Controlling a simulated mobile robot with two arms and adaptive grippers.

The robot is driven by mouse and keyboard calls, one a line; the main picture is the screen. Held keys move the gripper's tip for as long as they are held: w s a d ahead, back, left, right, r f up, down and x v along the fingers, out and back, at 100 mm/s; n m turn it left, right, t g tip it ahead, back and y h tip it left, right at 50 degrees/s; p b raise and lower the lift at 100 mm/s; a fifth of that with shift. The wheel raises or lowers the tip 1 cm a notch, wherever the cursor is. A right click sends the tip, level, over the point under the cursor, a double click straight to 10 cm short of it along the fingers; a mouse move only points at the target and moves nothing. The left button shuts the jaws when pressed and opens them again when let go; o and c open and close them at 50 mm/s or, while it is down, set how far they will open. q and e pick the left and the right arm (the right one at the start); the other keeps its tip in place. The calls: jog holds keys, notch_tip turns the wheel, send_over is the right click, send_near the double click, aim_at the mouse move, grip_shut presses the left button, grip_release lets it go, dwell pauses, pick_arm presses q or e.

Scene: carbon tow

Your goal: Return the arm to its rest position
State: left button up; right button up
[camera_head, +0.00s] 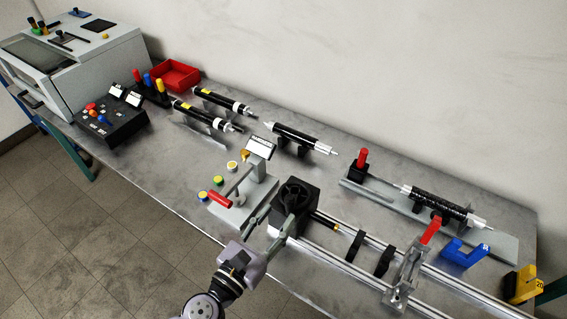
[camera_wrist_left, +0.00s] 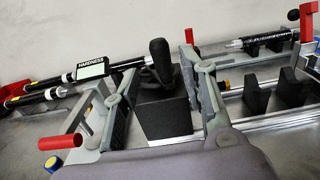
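My left gripper (camera_head: 272,222) comes in from the bottom of the head view, at the front edge of the bench. Its two fingers are spread apart, one on each side of the view of a black block with a dark knob (camera_head: 293,200). In the left wrist view the open fingers (camera_wrist_left: 160,95) frame this block (camera_wrist_left: 165,115), and nothing is seen held between them. I cannot tell whether a finger touches the block. My right gripper is in neither view.
A hardness tester with a red handle (camera_head: 219,199) stands close left of the gripper. Rails (camera_head: 345,262) with black supports and a red-levered clamp (camera_head: 408,268) run right. Black tubes (camera_head: 300,138) lie behind. A red bin (camera_head: 176,75) and grey machine (camera_head: 85,60) stand far left.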

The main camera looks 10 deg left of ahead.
pick_arm(q)
jog(key=a+f+n+g+y, duration=0.2)
jog(key=a+n+y, duration=1.1)
jog(key=n, duration=1)
jog(key=s+a+f+n+g+h, duration=0.2)
jog(key=s+a+f+n+g, duration=0.25)
jog(key=n, duration=0.35)
jog(key=s+d+f+n+g+h, duration=0.1)
jog(key=s+f+n+g+h, duration=0.15)
jog(key=s+n, duration=0.2)
jog(key=s+d+f+n+g+h, duration=0.1)
jog(key=s+d+n+g, duration=0.1)
jog(key=s+n+g, duration=0.3)
notch_tip(320, 180, down, 27)
jog(key=s+m, duration=0.1)
jog(key=s, duration=0.2)
jog(key=s+a+f+g, duration=0.1)
jog(key=s+a+f, duration=0.2)
jog(key=s+f, duration=1.2)
jog(key=shift+s+f, duration=0.25)
jog(key=shift+s, duration=0.3)
